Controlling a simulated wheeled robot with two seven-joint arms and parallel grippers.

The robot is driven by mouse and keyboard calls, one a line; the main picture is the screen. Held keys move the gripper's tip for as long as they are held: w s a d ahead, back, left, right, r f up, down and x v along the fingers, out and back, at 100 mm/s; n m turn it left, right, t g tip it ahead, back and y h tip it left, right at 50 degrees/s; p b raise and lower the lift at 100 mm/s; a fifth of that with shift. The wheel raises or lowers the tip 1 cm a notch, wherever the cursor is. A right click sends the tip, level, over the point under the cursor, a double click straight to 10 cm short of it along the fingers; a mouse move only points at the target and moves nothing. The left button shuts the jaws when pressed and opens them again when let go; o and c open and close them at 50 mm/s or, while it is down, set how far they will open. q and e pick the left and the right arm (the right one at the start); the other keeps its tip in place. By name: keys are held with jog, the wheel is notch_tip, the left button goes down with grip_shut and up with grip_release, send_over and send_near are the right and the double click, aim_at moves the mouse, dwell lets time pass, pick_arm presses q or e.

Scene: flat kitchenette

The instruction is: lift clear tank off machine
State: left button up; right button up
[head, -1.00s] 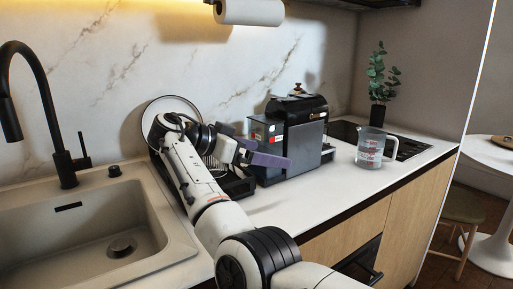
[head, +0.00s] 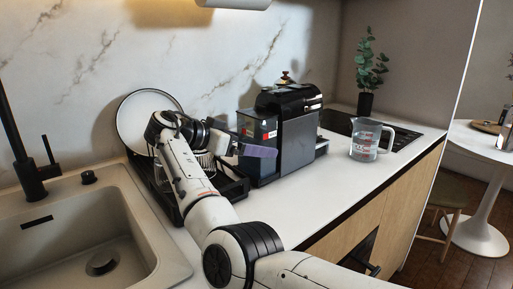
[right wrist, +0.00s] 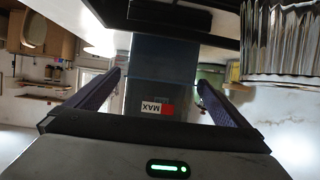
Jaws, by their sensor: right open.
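The clear tank (head: 257,128) is dark and bluish with a red-and-white label. It stands upright against the left side of the black coffee machine (head: 298,138). My right gripper (head: 257,151) is open at the tank, its purple finger crossing in front of the tank's lower part. In the right wrist view, which looks upside down, the tank (right wrist: 165,75) with its "MAX" label lies between the two spread fingers of the gripper (right wrist: 158,79). I cannot tell whether either finger touches it. My left gripper is not in view.
A black dish rack (head: 232,187) with a white plate (head: 135,112) stands left of the tank, close to my right wrist. The sink (head: 75,235) is at the left. A glass pitcher (head: 364,150) and a plant (head: 368,75) stand right. The front counter is clear.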

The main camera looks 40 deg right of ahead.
jog(key=shift+x, duration=1.6)
jog(key=shift+c, duration=0.9)
jog(key=c, duration=1.4)
jog(key=shift+r, duration=0.15)
jog(key=shift+c, duration=0.4)
jog(key=shift+r, duration=0.15)
